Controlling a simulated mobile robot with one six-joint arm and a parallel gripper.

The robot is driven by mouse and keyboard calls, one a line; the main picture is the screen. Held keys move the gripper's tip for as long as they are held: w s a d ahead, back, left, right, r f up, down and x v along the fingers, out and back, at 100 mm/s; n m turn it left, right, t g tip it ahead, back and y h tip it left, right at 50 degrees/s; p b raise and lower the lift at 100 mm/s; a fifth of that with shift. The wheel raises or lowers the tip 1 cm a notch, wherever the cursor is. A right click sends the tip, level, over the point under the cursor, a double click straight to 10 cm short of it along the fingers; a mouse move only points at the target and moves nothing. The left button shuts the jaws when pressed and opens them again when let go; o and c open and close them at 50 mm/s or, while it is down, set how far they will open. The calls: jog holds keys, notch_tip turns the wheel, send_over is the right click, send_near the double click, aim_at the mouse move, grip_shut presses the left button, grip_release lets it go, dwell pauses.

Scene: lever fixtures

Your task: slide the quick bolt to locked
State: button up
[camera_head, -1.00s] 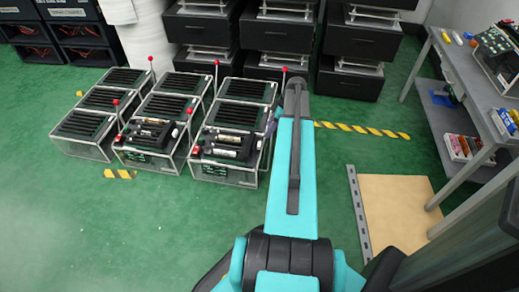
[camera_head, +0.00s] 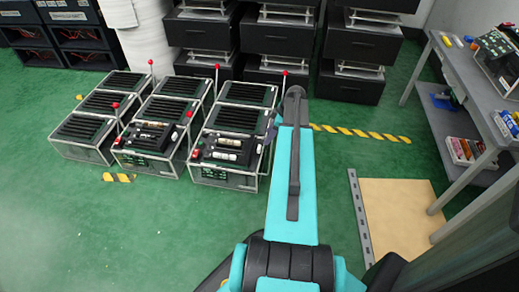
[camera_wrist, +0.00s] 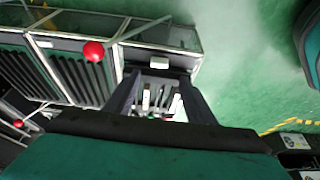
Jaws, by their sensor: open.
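Several clear-sided fixtures with black slatted tops stand on the floor in the head view. I cannot tell which part is the quick bolt. In the wrist view my gripper (camera_wrist: 160,95) is open, its two dark fingers reaching toward a fixture's end. A small pale block (camera_wrist: 159,62) and several pale bars (camera_wrist: 160,98) show between the fingers; contact cannot be told. A red ball knob (camera_wrist: 94,51) is left of the fingers.
More red-knobbed levers (camera_head: 217,66) rise among the fixtures. Black cabinets (camera_head: 361,45) stand behind. A grey workbench (camera_head: 455,75) is at the right, with a tan board (camera_head: 400,215) on the floor. Green floor is open in front and at left.

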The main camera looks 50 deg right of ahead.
aim_at(249, 146)
jog(key=b+x, duration=0.2)
jog(key=x, duration=0.8)
jog(key=shift+b, duration=0.3)
grip_shut()
jog(key=shift+w+a+p, duration=0.25)
jog(key=shift+w+a, duration=0.25)
jog(key=shift+w, duration=0.25)
jog(key=shift+w+a+p, duration=0.3)
jog(key=shift+w+a, duration=0.2)
jog(key=shift+w, duration=0.25)
jog(key=shift+w+a+p, duration=0.25)
jog(key=shift+w+a, duration=0.3)
jog(key=shift+w, duration=0.25)
jog(key=shift+c, duration=0.3)
grip_release()
jog(key=shift+o, duration=0.3)
jog(key=shift+d, duration=0.1)
jog(key=shift+r, duration=0.15)
